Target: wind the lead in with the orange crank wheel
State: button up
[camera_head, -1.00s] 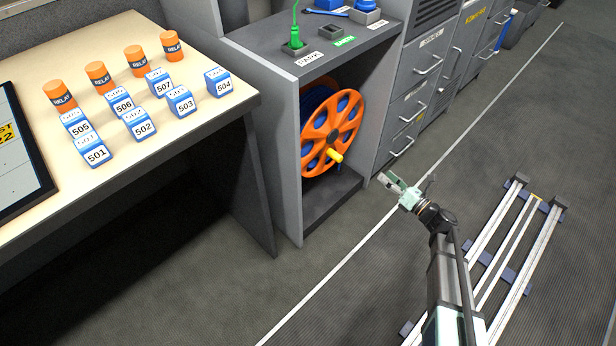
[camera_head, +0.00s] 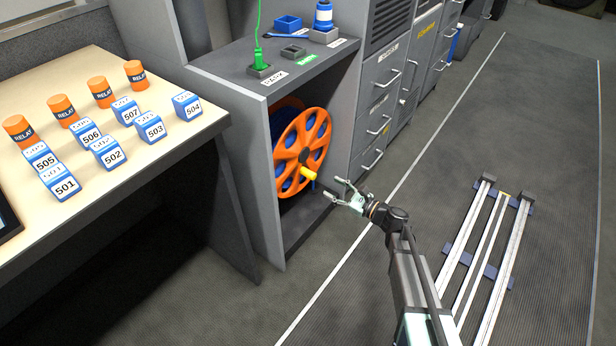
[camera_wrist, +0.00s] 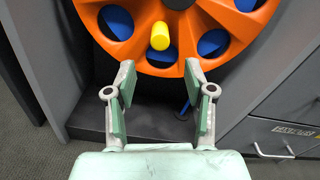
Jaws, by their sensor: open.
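The orange crank wheel (camera_head: 301,147) stands upright inside the open grey cabinet, with several holes showing blue behind it. Its yellow crank handle (camera_head: 308,173) sticks out at the wheel's lower edge. My gripper (camera_head: 337,187) is open and empty, a little to the right of the handle and in front of the cabinet. In the wrist view, the yellow handle (camera_wrist: 160,36) is beyond the fingertips and about midway between them, with the wheel (camera_wrist: 228,27) behind it. A thin blue lead end (camera_wrist: 184,108) hangs below the wheel there. A green cable (camera_head: 258,38) rises from a dock on the cabinet top.
The cabinet's side wall (camera_head: 262,190) and floor (camera_head: 303,221) frame the wheel. A table (camera_head: 125,172) with orange relay cans and numbered blue blocks is at the left. Grey drawers (camera_head: 377,119) stand at the right.

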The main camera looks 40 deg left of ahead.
aim_at(308, 174)
jog(key=a+b, duration=0.3)
jog(key=a, duration=0.8)
jog(key=shift+s+a, duration=0.1)
jog(key=shift+a, duration=0.1)
grip_shut()
